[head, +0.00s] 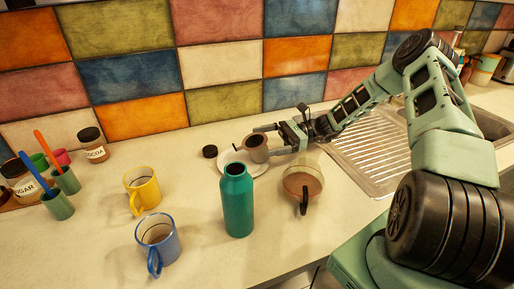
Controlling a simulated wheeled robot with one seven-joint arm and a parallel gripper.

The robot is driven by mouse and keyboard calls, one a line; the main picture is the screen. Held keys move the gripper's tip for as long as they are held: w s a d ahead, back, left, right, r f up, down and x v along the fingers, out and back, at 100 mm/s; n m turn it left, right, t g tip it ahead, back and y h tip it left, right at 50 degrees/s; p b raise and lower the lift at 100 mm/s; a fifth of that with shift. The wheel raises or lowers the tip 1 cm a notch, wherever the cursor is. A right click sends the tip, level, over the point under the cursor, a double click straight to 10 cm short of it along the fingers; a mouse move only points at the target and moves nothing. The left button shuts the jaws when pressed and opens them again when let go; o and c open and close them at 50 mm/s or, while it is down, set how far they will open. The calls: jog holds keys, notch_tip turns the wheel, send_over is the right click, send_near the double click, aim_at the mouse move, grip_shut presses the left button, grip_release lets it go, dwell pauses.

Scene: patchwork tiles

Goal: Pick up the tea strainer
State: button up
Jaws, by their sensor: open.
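A small brown-grey cup-shaped thing (255,150), which looks like the tea strainer, is at the white plate (261,170) near the middle of the counter. I cannot tell whether it rests on the plate or is tilted. My gripper (269,141) reaches in from the right, low over the plate. Its jaws are open, with the fingers close beside the cup-shaped thing. I cannot tell whether they touch it.
A green bottle (237,203) stands in front of the plate. A glass pot (298,181) with brown contents and a black handle is to the right. A black lid (210,151), yellow mug (143,188) and blue mug (157,236) are left. A sink (375,160) lies behind my arm.

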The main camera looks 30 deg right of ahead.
aim_at(252, 158)
jog(key=p+x, duration=0.1)
jog(key=x, duration=0.1)
jog(key=p+x, duration=0.1)
jog(key=x, duration=0.2)
jog(key=shift+w, duration=0.4)
jog(key=c, duration=1.1)
jog(key=shift+c, duration=0.2)
